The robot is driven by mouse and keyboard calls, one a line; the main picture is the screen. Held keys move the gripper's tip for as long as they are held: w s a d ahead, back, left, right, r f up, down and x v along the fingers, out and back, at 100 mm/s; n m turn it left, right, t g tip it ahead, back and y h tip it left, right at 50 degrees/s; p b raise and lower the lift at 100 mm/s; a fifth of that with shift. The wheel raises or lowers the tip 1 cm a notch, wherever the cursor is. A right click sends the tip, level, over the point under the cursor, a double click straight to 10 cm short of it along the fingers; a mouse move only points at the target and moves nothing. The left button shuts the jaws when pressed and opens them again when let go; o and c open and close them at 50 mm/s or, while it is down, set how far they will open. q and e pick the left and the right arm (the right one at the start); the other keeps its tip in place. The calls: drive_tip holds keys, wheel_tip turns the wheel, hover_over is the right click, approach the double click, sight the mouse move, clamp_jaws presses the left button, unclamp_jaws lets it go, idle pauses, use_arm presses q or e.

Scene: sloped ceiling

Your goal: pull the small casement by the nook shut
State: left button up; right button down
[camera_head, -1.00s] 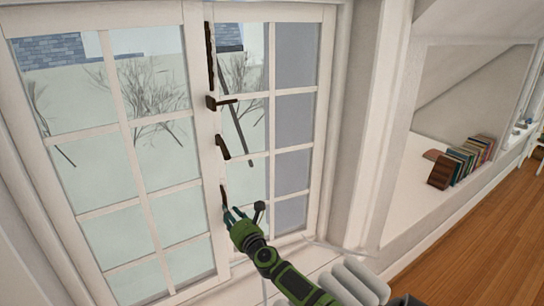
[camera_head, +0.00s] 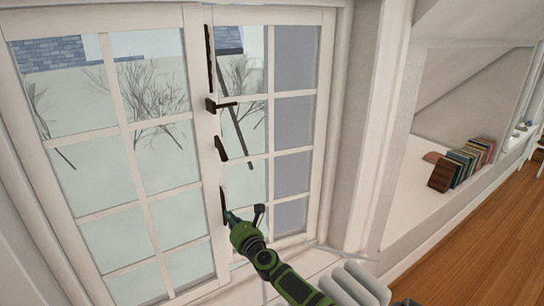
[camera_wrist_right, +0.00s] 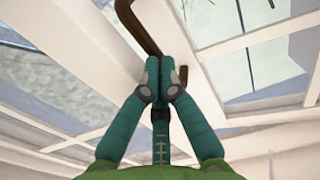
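The small casement (camera_head: 270,154) is the narrower right-hand sash of the white window, on the side nearer the nook. I cannot tell how far ajar it stands. A dark brown handle (camera_head: 222,203) is low on its left edge and shows as a curved bar in the right wrist view (camera_wrist_right: 138,22). My right gripper (camera_head: 231,218) is at this handle. In the wrist view its teal fingers (camera_wrist_right: 160,72) are closed together over the bar, hiding part of it; they appear shut on it. My left gripper is not in view.
A wider sash (camera_head: 120,160) with white bars fills the left. Dark fittings, including a latch (camera_head: 222,104), line the meeting stiles. The nook (camera_head: 410,190) at right holds a row of books (camera_head: 465,162). Wooden floor (camera_head: 490,240) lies clear at lower right.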

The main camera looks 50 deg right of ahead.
drive_tip(key=s+p, duration=0.1)
drive_tip(key=s, duration=0.7)
drive_tip(key=shift+a, duration=0.35)
drive_tip(key=c, duration=1.3)
unclamp_jaws()
drive_tip(key=v, duration=0.7)
